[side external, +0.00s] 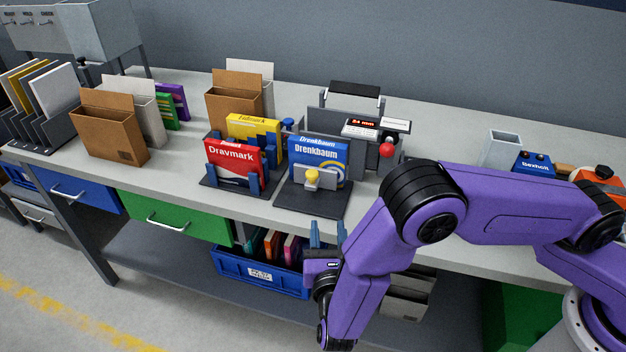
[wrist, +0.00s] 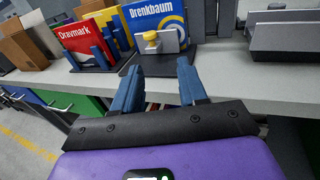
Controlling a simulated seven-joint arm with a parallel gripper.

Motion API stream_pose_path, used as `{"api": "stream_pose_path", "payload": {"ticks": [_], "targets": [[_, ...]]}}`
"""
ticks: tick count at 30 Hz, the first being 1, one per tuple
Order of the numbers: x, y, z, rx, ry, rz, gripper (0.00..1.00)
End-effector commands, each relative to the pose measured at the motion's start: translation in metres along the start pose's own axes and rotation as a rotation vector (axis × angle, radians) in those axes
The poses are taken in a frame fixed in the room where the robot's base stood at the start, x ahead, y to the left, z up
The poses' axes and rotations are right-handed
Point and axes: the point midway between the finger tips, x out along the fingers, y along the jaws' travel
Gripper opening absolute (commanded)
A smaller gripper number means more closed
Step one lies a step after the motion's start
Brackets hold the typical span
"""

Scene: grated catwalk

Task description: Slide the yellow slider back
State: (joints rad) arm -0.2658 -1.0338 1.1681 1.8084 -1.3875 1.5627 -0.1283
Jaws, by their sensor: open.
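The yellow slider (side external: 312,177) is a small knob on a pale block in front of the blue Drenkbaum box (side external: 325,158), on a dark base plate (side external: 318,203). In the wrist view the yellow slider (wrist: 151,37) sits ahead, just left of centre, beyond the bench edge. My gripper (side external: 327,235) is below and in front of the bench edge, its blue fingers pointing toward the bench.
A red Dravmark box (side external: 233,163) and a yellow box (side external: 254,128) stand left of the slider. A device with a red knob (side external: 386,150) stands behind right. The bench front edge (side external: 270,224) lies between my gripper and the slider. A blue bin (side external: 262,277) sits below.

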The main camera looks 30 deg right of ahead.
Motion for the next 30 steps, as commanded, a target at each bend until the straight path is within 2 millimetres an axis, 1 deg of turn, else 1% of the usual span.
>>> {"api": "stream_pose_path", "payload": {"ticks": [1, 5, 8, 10, 14, 30], "targets": [[-0.003, 0.005, -0.006, -0.018, -0.016, 0.024, 0.42], [-0.005, 0.011, -0.011, -0.036, -0.037, 0.057, 0.42], [0.001, 0.013, -0.012, -0.037, -0.039, 0.059, 0.42], [0.008, 0.013, -0.011, -0.036, -0.039, 0.058, 0.42], [0.029, 0.013, -0.01, -0.034, -0.038, 0.054, 0.42], [0.13, 0.019, -0.007, -0.035, -0.037, 0.055, 0.42]]}}
